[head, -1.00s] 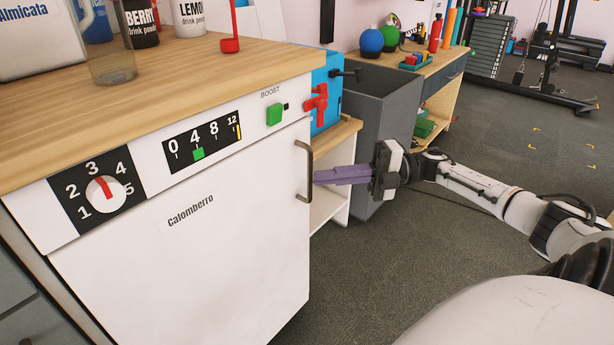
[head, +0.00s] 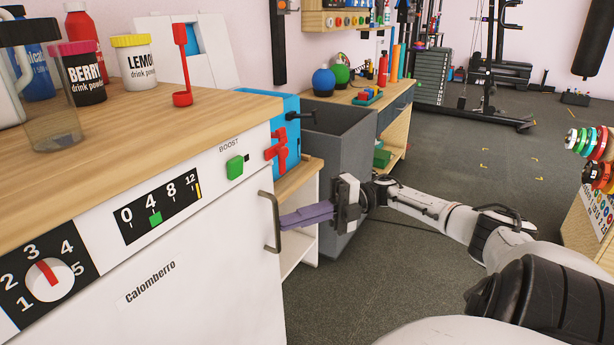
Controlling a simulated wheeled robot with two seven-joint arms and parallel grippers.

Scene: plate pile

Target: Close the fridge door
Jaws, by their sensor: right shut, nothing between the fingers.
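The white fridge door (head: 200,285), labelled Calomberro, fills the lower left of the head view. It appears flush under the control panel, though its lower edge is out of frame. Its grey bar handle (head: 270,222) is upright on the right edge. My right gripper (head: 283,220) is shut with no object between its purple fingers. The fingertips are right beside the handle, on its right side; I cannot tell if they touch it. My left gripper is not in view.
A wooden counter (head: 150,125) above the fridge holds a jug, drink powder jars (head: 134,62) and a red ladle-like item (head: 182,70). A dark grey bin (head: 340,140) and a low shelf stand right of the fridge. Open floor (head: 420,270) lies further right.

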